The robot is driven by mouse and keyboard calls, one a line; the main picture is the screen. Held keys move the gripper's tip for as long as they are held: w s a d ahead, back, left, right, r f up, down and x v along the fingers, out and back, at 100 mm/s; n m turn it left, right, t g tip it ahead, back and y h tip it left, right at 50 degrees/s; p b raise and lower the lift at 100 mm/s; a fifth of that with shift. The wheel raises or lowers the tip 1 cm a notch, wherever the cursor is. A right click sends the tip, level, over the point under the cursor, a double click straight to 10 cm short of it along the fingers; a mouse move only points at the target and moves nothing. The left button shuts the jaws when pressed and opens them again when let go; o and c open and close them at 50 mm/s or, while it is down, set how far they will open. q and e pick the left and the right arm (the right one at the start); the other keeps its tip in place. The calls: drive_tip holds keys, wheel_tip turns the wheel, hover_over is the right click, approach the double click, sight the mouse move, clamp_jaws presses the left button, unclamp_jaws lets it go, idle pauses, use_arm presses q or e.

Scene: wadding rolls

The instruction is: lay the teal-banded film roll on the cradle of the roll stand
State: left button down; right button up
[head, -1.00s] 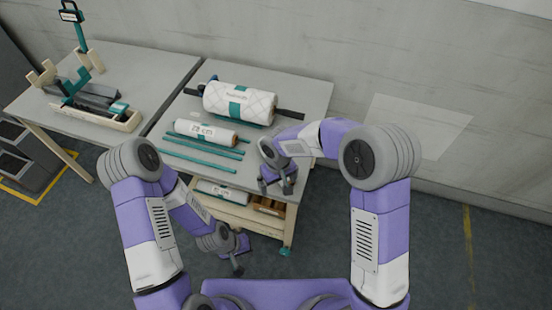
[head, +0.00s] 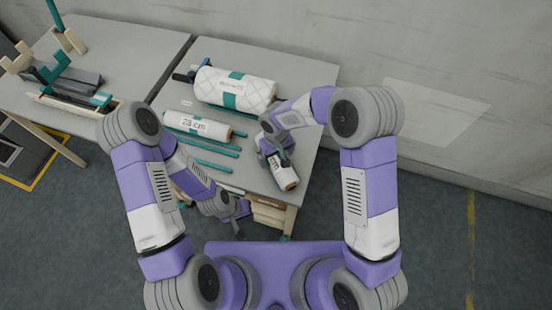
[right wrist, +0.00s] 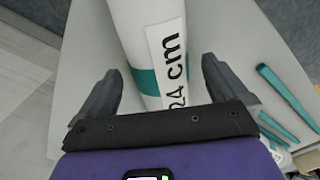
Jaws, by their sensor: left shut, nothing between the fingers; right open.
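A white roll with a teal band and a "24 cm" label (right wrist: 150,40) lies at the right front of the table. In the head view its end (head: 286,175) shows below my right gripper (head: 274,155), which hides the rest. In the right wrist view the open fingers of my right gripper (right wrist: 162,90) are on either side of this roll; I cannot tell whether they touch it. My left gripper (head: 238,217) is shut and empty, low in front of the table. A stand with teal V-shaped supports (head: 54,72) is on the left table; it looks like the roll stand.
A large quilted roll with a teal band (head: 262,91) lies at the back of the near table. A "28 cm" roll (head: 190,123) and several teal bars (head: 205,145) lie in front of it. The wall (head: 400,60) stands close behind.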

wheel_tip(320, 180, down, 2)
drive_tip(key=shift+f, duration=0.15)
drive_tip(key=shift+w, duration=0.1)
drive_tip(key=c, duration=1.7)
